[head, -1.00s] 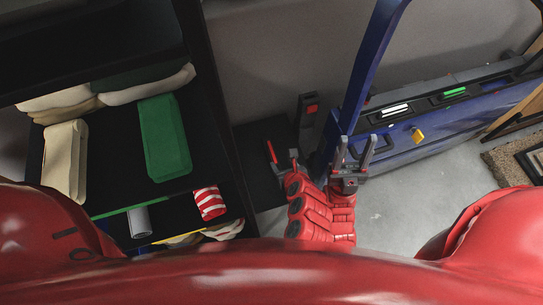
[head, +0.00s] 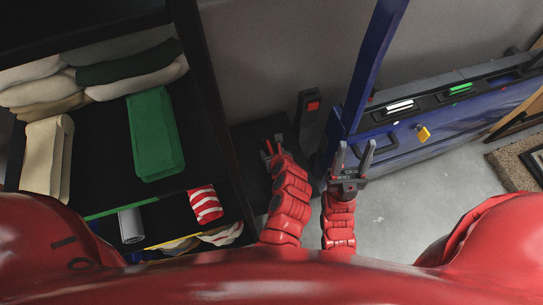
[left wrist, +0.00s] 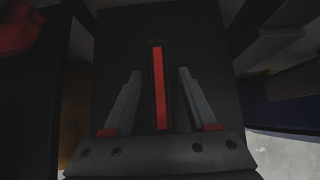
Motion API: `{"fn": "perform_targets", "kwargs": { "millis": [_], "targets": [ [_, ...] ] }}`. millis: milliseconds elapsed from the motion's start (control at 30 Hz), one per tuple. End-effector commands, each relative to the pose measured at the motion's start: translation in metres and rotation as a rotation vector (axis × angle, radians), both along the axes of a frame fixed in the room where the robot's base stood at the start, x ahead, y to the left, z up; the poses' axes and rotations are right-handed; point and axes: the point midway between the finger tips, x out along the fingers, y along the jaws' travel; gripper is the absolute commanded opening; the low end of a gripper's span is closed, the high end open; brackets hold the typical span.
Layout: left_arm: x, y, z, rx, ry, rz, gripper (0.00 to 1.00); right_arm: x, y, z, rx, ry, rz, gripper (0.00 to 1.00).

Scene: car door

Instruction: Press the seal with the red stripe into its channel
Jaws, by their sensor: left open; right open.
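The seal with the red stripe (left wrist: 158,88) is a dark strip with a red face. In the left wrist view it stands upright in the picture between the two fingers of my left gripper (left wrist: 155,100), with gaps on both sides. In the head view my left gripper (head: 272,145) is open over the dark stand beside the shelf; the seal is small and partly hidden there. My right gripper (head: 353,158) is open and empty in front of the blue car door (head: 440,140). The seal's channel cannot be made out for certain.
The door carries a white strip (head: 399,105), a green strip (head: 461,89) and a yellow piece (head: 423,133). A dark post with a red square (head: 312,106) stands behind the grippers.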

Motion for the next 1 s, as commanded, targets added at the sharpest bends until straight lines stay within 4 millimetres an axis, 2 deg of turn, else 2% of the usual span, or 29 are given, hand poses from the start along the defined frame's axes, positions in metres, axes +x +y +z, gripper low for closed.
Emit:
{"fn": "perform_targets", "kwargs": {
  "millis": [133,433,800,1000],
  "targets": [
    [-0.0004,-0.0002,0.0006,0.0,0.0,0.0,0.56,0.0,0.0,0.0006,0.0,0.0,0.0,0.51],
    [-0.0005,-0.0003,0.0006,0.001,0.0,-0.001,0.02,0.0,0.0,0.0005,0.0,0.0,0.0,0.51],
    [-0.0005,-0.0005,0.0011,0.001,0.0,-0.001,0.0,0.0,0.0,0.0004,0.0,0.0,0.0,0.51],
    [-0.0003,-0.0007,0.0094,0.0,-0.001,-0.001,0.0,0.0,0.0,-0.0009,0.0,0.0,0.0,0.51]
  ]
}}
